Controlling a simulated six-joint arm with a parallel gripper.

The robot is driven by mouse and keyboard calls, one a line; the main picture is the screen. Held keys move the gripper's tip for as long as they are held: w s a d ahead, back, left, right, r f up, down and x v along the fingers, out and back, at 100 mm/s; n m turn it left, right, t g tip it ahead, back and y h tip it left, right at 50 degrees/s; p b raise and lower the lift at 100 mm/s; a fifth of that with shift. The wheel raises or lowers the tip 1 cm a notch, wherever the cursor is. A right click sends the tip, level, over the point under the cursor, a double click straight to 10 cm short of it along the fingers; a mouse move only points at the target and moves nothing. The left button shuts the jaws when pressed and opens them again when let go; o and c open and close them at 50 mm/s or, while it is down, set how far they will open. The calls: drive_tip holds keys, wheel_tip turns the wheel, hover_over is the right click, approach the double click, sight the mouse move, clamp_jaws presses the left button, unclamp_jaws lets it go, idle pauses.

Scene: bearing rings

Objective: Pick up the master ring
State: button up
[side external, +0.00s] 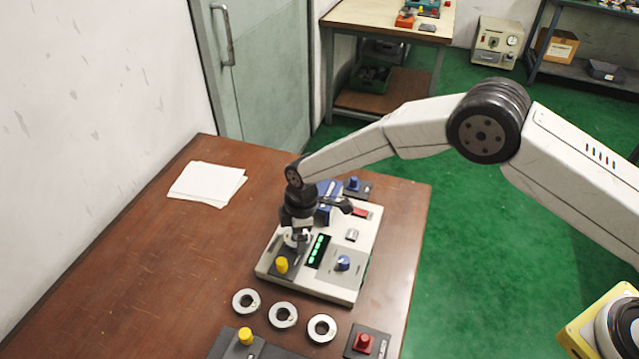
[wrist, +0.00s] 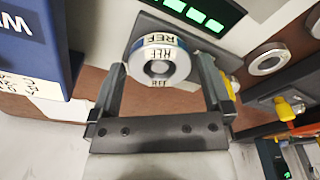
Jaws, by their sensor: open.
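The master ring (wrist: 160,80) is a pale metal ring marked REF with a blue band, seen in the wrist view. In the side view a small part of it (side external: 296,241) shows under my gripper (side external: 297,229), on the pale instrument (side external: 315,285) beside the yellow knob. In the wrist view my gripper (wrist: 162,72) is open, one finger on each side of the ring, with gaps visible. Whether a finger touches it, and how deep the fingers reach, I cannot tell.
Three plain rings (side external: 283,315) lie in a row on the brown table in front of the instrument. A yellow knob (side external: 281,265), a blue knob (side external: 343,263) and a blue box (side external: 327,200) stand close by. Papers (side external: 207,183) lie at the back left; the table's left side is clear.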

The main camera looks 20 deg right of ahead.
idle(0.5)
clamp_jaws()
drive_tip(key=shift+r, duration=0.1)
drive_tip(key=shift+r, duration=0.8)
drive_tip(key=s+d+r, duration=0.6)
drive_tip(key=s+r, duration=0.5)
drive_tip(key=s, duration=0.1)
drive_tip(key=shift+s, duration=0.3)
drive_tip(key=shift+r, duration=0.1)
